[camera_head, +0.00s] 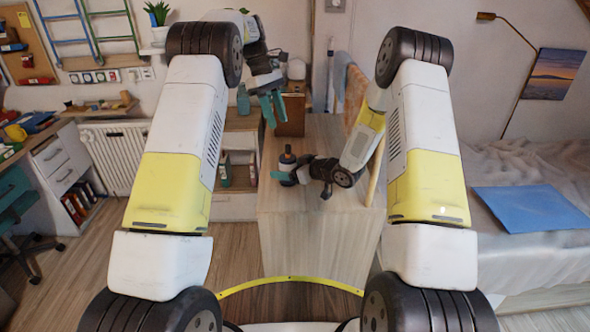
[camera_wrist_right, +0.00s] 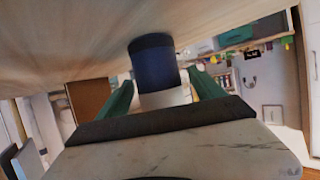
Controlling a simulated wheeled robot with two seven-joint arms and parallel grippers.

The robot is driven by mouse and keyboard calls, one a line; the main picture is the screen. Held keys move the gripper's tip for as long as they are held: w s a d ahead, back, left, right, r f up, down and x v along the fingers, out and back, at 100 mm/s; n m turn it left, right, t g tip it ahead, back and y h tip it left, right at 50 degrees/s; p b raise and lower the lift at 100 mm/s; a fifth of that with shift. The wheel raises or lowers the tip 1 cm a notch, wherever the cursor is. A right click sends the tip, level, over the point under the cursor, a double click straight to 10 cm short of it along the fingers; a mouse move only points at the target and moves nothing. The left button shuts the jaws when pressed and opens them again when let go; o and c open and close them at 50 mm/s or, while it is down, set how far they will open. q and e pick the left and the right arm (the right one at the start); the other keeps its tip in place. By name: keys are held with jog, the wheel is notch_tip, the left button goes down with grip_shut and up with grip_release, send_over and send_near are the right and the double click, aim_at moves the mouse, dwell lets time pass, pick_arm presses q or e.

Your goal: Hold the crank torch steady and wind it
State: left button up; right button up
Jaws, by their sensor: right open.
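The crank torch appears to be the dark upright object (camera_head: 288,158) on the wooden cabinet top, near its left edge. In the right wrist view it is a dark blue cylinder with a pale part (camera_wrist_right: 152,62). My right gripper (camera_head: 287,176) is low over the cabinet top, its teal fingers open on either side of the torch. Contact is not clear. My left gripper (camera_head: 272,108) points down behind and above the torch, apart from it. Its fingers look close together, and the gap is unclear. I cannot make out the crank.
The wooden cabinet (camera_head: 325,215) has free room at its front. A brown box (camera_head: 290,115) stands at its back, close to my left gripper. A shelf with bottles (camera_head: 225,170) is to the left. A bed with a blue item (camera_head: 530,208) is to the right.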

aim_at(288, 145)
jog(key=shift+x, duration=1.3)
jog(key=c, duration=1.6)
pick_arm(q)
jog(key=shift+o, duration=0.6)
jog(key=s+d+r+m+y, duration=0.1)
jog(key=m, duration=0.1)
jog(key=s+r+m+t, duration=0.1)
jog(key=m, duration=0.1)
jog(key=s+d+r+m+y, duration=0.1)
jog(key=r+m, duration=0.1)
jog(key=shift+s+d+m+t+y, duration=0.2)
jog(key=shift+d+m+t+y, duration=0.1)
jog(key=shift+d+t, duration=0.1)
jog(key=shift+m+t+y, duration=0.3)
jog(key=shift+m, duration=0.5)
jog(key=f, duration=1.1)
jog(key=shift+s+d, duration=0.25)
jog(key=shift+d, duration=0.05)
